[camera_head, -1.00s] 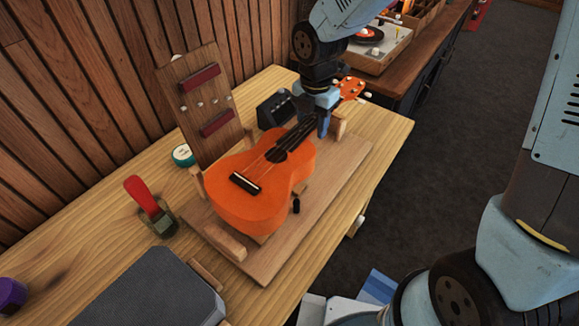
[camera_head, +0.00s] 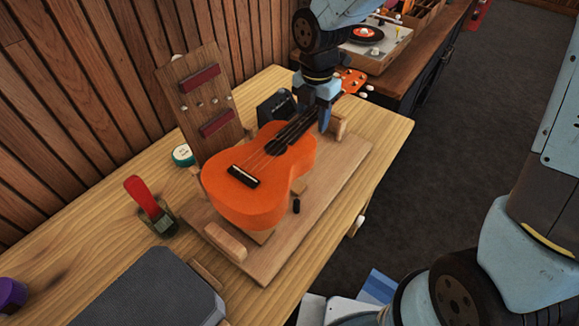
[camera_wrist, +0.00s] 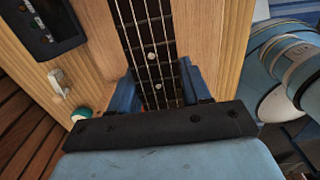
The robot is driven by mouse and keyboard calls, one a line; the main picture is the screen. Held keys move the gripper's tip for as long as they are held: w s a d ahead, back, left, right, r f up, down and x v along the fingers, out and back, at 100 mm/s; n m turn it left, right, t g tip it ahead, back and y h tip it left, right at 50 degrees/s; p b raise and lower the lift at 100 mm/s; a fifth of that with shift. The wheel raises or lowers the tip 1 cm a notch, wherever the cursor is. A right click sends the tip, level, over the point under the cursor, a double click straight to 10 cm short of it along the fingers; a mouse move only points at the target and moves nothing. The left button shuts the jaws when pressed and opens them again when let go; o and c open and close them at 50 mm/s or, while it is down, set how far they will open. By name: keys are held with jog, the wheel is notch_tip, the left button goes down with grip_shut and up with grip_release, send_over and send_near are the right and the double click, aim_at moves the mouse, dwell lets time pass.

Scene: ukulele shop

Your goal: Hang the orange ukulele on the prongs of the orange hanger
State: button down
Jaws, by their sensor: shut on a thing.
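The orange ukulele (camera_head: 262,188) lies face up over a wooden cradle on the bench, its body toward the near left and its orange headstock (camera_head: 352,80) toward the far right. My gripper (camera_head: 322,118) comes down from above and is shut on the ukulele's neck. In the wrist view, my blue fingers (camera_wrist: 157,92) sit on either side of the dark fretboard (camera_wrist: 147,35) and its strings. The ukulele appears slightly above the cradle's blocks. I cannot make out an orange hanger in either view.
The cradle's board (camera_head: 335,178) lies on the workbench (camera_head: 85,262). A leaning wooden rack with red pads (camera_head: 196,78) stands close behind the ukulele. A red-handled tool in a glass (camera_head: 150,205), a teal tin (camera_head: 183,155) and a black device (camera_head: 275,107) are near.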

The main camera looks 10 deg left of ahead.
jog(key=shift+r, duration=2.4)
jog(key=shift+s, duration=0.1)
